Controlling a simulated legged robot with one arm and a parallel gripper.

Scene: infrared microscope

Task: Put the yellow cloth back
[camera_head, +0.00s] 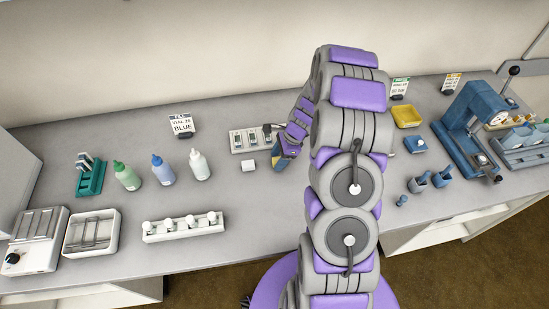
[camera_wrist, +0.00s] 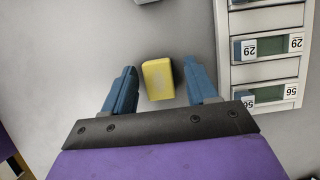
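The yellow cloth (camera_wrist: 158,79) shows in the wrist view as a small folded yellow block on the grey bench. My gripper (camera_wrist: 160,84) is open, with one blue finger on each side of the cloth. A narrow gap shows between the cloth and each finger. The cloth is mostly hidden there by my gripper. A shallow yellow tray (camera_head: 407,117) stands right of my arm at the back.
A white slide rack (camera_head: 237,142) is close to my gripper; it also shows in the wrist view (camera_wrist: 266,70). Several bottles (camera_head: 163,170) and a white rack (camera_head: 183,227) stand left. The blue microscope (camera_head: 466,131) and blue cups (camera_head: 442,178) stand right.

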